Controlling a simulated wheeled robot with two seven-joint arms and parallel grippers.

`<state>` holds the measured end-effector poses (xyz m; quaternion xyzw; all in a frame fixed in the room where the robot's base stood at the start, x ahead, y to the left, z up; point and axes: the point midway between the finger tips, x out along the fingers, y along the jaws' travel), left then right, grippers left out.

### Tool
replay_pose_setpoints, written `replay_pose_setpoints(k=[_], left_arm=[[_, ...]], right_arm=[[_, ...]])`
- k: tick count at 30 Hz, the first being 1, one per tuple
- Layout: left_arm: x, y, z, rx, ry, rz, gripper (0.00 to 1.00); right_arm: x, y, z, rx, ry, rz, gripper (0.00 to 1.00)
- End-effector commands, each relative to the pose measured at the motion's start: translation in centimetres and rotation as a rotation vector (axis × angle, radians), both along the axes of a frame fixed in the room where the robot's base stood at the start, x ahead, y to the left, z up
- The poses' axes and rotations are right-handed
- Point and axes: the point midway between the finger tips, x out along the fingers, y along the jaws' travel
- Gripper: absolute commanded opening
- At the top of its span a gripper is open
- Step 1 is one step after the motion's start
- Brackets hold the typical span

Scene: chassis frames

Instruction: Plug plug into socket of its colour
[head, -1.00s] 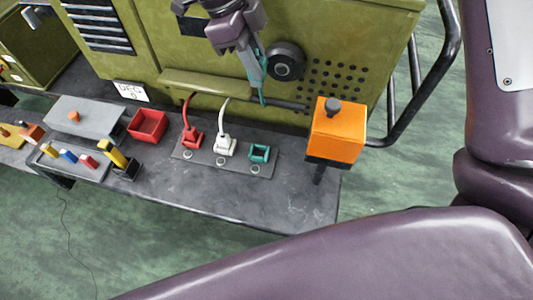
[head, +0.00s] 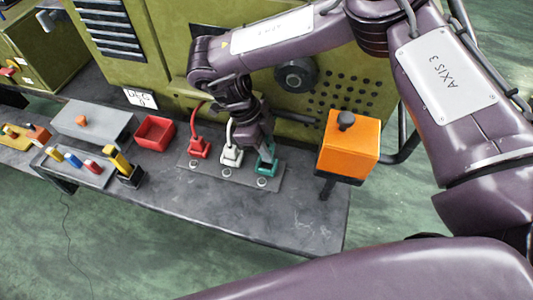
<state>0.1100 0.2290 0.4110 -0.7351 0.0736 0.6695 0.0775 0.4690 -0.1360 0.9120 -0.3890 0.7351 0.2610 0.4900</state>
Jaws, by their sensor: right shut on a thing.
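My right gripper (head: 264,154) reaches down over the right end of the grey socket strip and is shut on the teal plug (head: 270,149). The plug is at the teal socket (head: 265,171), upright as far as it shows. The gripper hides much of both, so I cannot tell how deep the plug sits. A red plug (head: 200,147) with a red cord and a white plug (head: 231,155) with a white cord stand in the strip to the left. My left gripper is out of view.
An orange box with a dark knob (head: 348,147) stands close to the right of the strip. A red bin (head: 155,132), a yellow-handled thing in a black holder (head: 124,170) and a grey tray (head: 70,168) lie left. The bench front (head: 290,215) is clear.

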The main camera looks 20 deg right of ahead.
Motion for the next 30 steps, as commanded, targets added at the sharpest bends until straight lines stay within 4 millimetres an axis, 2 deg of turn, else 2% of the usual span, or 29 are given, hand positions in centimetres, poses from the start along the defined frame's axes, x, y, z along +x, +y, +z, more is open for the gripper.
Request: replay_pose_setpoints(k=[5,12,23,24,28,30], left_arm=[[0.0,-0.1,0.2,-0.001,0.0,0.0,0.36],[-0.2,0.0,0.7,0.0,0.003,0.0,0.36],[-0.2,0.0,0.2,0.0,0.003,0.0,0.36],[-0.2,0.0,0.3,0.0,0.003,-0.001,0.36],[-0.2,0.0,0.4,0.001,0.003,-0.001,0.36],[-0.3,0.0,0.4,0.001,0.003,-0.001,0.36]], right_arm=[[0.0,0.1,-1.1,0.001,0.001,0.001,0.0],[0.0,0.0,-4.1,-0.001,0.001,0.001,0.0],[0.0,0.0,-4.8,0.001,0.0,0.001,0.0],[0.0,0.0,-4.7,0.001,0.0,0.001,0.24],[0.0,0.0,-4.7,0.001,0.0,0.001,0.41],[0.0,0.0,-4.7,0.001,0.0,0.001,0.43]])
